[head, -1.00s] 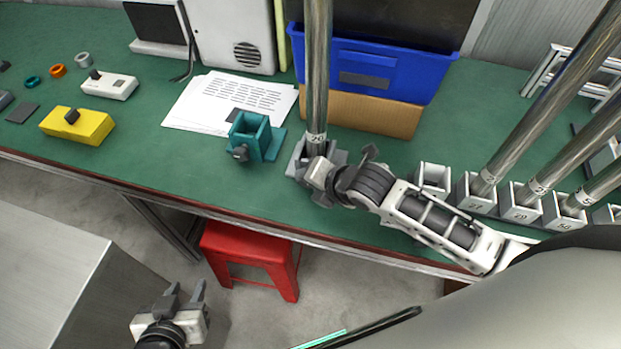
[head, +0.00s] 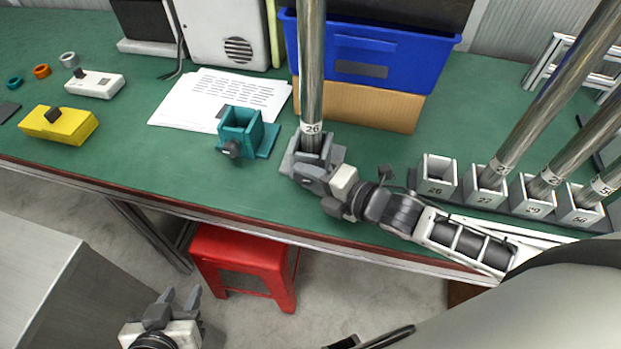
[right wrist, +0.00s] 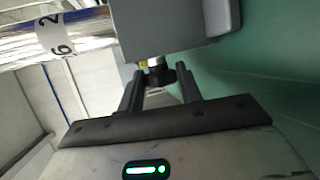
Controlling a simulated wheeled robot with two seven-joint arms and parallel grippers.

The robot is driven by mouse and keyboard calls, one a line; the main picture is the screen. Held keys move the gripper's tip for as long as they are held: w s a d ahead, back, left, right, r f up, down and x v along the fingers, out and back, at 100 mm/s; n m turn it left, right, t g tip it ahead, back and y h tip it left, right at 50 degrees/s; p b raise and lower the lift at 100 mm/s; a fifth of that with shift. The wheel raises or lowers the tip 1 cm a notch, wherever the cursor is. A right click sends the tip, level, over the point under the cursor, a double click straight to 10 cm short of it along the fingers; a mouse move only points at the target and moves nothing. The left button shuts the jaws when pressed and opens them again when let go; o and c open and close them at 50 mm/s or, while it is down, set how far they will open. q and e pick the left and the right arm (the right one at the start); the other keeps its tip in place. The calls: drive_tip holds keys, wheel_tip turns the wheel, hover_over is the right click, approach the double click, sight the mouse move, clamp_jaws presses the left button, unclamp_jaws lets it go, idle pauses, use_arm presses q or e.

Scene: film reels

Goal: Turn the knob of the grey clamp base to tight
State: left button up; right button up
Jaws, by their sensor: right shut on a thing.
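The grey clamp base (head: 334,155) stands near the front edge of the green table, with an upright metal pole (head: 311,70) labelled 26 in it. In the right wrist view the base's grey side (right wrist: 165,25) is at the top and the pole (right wrist: 85,28) at upper left. My right gripper (head: 300,177) is at the base's front. In the right wrist view its two dark fingers (right wrist: 160,84) are shut on the dark knob (right wrist: 157,76). The knob's marking is not readable. My left gripper (head: 180,298) is open and empty, off the table at lower left.
A teal clamp base (head: 240,130) stands left of the grey one. A yellow block (head: 70,125) lies further left. Numbered sockets (head: 438,172), several with poles, stand at right. A blue bin (head: 375,65) is behind. A red stool (head: 240,258) is under the table edge.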

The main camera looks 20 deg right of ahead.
idle(0.3)
drive_tip(key=o, duration=1)
drive_tip(key=shift+r, duration=0.25)
wheel_tip(320, 180, up, 3)
drive_tip(key=shift+w+f+p, duration=0.1)
drive_tip(key=shift+p, duration=0.25)
drive_tip(key=s+a+r, duration=0.4)
drive_tip(key=s+r, duration=0.5)
drive_tip(key=s, duration=0.4)
drive_tip(key=shift+s+a+r+p, duration=0.2)
drive_tip(key=shift+r+p, duration=0.1)
drive_tip(key=shift+r, duration=0.05)
